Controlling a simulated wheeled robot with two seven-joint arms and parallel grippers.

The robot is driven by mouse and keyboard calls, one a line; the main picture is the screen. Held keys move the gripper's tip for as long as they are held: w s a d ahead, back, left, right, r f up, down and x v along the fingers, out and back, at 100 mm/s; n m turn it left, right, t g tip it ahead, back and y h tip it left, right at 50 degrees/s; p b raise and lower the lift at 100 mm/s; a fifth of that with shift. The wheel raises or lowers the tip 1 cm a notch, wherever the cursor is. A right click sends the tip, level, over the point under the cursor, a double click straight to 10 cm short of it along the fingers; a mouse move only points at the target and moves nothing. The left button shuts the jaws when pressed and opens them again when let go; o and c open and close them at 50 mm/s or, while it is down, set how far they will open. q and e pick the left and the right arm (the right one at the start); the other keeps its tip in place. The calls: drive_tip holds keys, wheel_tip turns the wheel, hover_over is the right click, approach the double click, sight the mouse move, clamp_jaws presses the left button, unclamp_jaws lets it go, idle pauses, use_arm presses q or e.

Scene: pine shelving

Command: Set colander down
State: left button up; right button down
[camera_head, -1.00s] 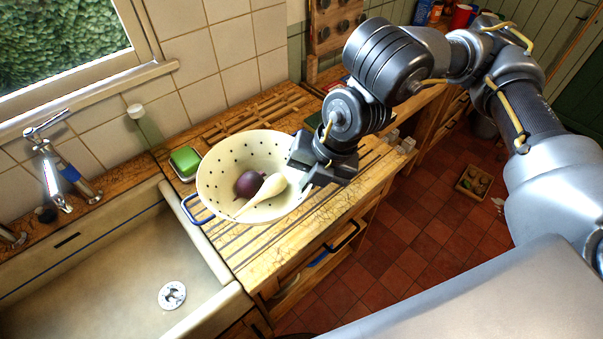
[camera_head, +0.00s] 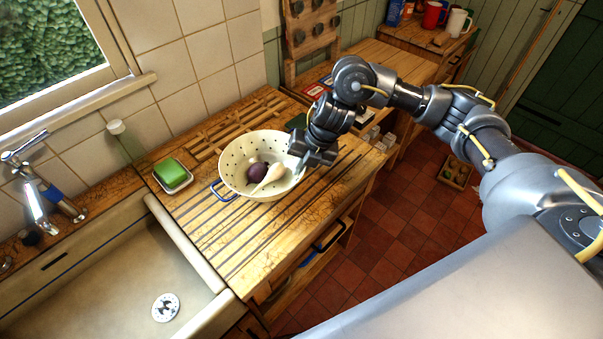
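A cream colander (camera_head: 233,169) with dark holes and a blue handle at its left is level over the ribbed wooden drainboard (camera_head: 240,247). A dark purple vegetable (camera_head: 257,171) and a pale, tapered one (camera_head: 271,178) lie in it. My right gripper (camera_head: 299,155) is at the colander's right rim and appears shut on it there; the fingertips and the right handle are mostly hidden. I cannot tell whether the colander's base touches the board. My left gripper is not in view.
The sink (camera_head: 105,270) lies to the left of the drainboard. A green sponge in a white dish (camera_head: 178,187) is left of the colander. A wooden rack (camera_head: 228,132) lies behind it. The board is bare in front, down to its front edge.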

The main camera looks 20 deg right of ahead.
drive_tip(key=shift+w+d+f, duration=0.1)
drive_tip(key=shift+w+f, duration=0.05)
wheel_tip(320, 180, down, 3)
drive_tip(key=shift+w+f, duration=0.1)
drive_tip(key=shift+f, duration=0.05)
drive_tip(key=c, duration=2.1)
unclamp_jaws()
drive_tip(key=shift+f, duration=0.1)
drive_tip(key=o, duration=0.5)
drive_tip(key=shift+c, duration=0.2)
drive_tip(key=v, duration=1.2)
